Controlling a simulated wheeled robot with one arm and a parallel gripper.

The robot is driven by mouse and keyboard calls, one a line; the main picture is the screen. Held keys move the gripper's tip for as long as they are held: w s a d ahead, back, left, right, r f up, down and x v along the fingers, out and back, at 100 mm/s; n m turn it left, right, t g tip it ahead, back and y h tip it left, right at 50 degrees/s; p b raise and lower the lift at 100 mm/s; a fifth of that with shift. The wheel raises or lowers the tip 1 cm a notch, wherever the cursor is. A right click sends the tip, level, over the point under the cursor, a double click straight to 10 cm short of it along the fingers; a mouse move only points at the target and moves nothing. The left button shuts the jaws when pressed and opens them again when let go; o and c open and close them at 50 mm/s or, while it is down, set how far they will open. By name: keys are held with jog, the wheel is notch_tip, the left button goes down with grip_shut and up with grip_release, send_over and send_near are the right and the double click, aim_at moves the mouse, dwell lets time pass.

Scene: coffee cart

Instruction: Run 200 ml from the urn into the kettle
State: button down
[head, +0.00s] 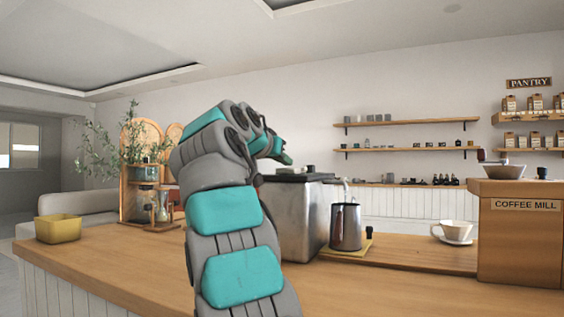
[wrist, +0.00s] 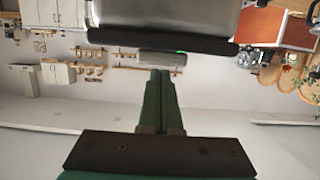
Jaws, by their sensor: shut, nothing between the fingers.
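The steel urn (head: 297,222) stands on the counter with a dark top, partly hidden behind my arm. A thin pale tap (head: 347,188) shows at its right side; I cannot tell whether water runs from it. The steel kettle (head: 345,229) stands upright below the tap on a yellow-edged pad (head: 345,251). My gripper (head: 287,159) is above the urn's left part, mostly hidden by my own wrist. In the wrist view the green fingers (wrist: 160,75) are shut together and empty. A dark-rimmed metal body, likely the urn (wrist: 165,18), fills the top of that view.
The wooden counter (head: 400,252) has free room in front of the kettle. A white cup on a saucer (head: 454,241) and the coffee mill cabinet (head: 520,245) are to the right. A yellow bin (head: 58,228) and a wooden stand (head: 150,205) are at the left.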

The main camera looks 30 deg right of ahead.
jog(key=r, duration=0.2)
jog(key=r+p, duration=0.1)
jog(key=shift+s, duration=0.25)
jog(key=b+v, duration=0.1)
jog(key=v, duration=0.9)
jog(key=shift+f, duration=0.3)
jog(key=shift+w+a, duration=0.1)
jog(key=shift+a, duration=0.1)
